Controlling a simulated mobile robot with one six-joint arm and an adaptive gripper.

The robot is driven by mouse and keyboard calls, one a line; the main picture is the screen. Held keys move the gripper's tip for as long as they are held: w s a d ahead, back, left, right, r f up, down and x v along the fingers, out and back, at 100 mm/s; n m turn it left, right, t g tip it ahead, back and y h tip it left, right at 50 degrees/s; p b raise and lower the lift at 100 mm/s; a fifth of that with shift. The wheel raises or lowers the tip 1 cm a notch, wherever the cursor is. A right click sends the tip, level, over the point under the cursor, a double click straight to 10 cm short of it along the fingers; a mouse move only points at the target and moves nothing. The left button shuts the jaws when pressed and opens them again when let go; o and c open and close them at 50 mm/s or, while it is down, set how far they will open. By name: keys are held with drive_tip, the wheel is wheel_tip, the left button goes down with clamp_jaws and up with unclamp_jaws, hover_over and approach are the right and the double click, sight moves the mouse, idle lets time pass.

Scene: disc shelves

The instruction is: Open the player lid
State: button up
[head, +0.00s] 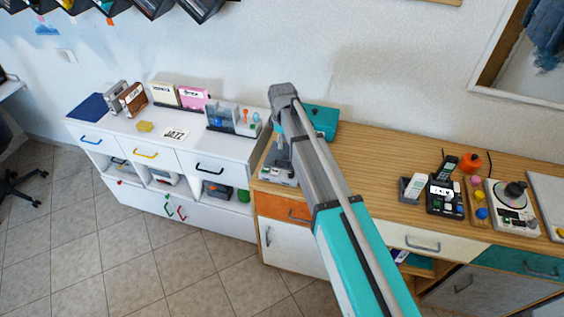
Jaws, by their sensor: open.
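My arm reaches across the wooden cabinet, and my gripper (281,160) hangs down near the cabinet's left end. It looks open, but its fingers are small and partly merge with what lies below. Under it is a grey device (280,178), partly covered by the gripper; whether they touch I cannot tell. A teal panel or box (322,120) stands behind, partly hidden by my arm. A white device (508,207) with a round black part and coloured buttons sits at the right. I cannot tell for certain which device is the player, nor see a lid's state clearly.
A black phone (446,195) and an orange bottle (470,163) stand at the right. The wooden top (375,160) is clear in the middle.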

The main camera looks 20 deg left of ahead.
sight(282, 158)
drive_tip(key=shift+f+b, duration=4.25)
drive_tip(key=shift+f, duration=0.25)
clamp_jaws()
